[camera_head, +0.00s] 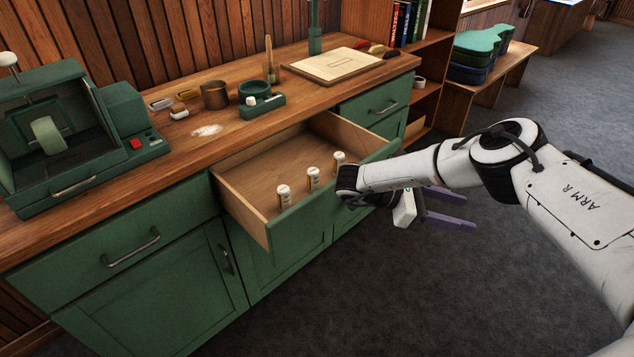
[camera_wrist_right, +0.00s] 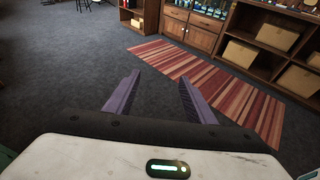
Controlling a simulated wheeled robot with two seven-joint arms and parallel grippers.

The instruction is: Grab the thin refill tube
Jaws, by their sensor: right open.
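Three small white-capped tubes stand upright in a row inside the open drawer (camera_head: 238,177), near its front panel: a left tube (camera_head: 284,195), a middle tube (camera_head: 313,178) and a right tube (camera_head: 339,160). They look much alike at this size, and I cannot tell which is the thin one. My right gripper (camera_head: 466,209) is outside the drawer, over the floor to its right, with its purple fingers pointing away from the tubes. In the right wrist view the fingers (camera_wrist_right: 159,82) are apart with nothing between them. My left gripper is out of view.
The wooden counter (camera_head: 190,146) above the drawer bears a green machine (camera_head: 62,140), a brown cup (camera_head: 214,96), a green round holder (camera_head: 258,97) and a pale board (camera_head: 333,64). The right wrist view shows open carpet, a striped rug (camera_wrist_right: 225,85) and shelves with boxes (camera_wrist_right: 278,32).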

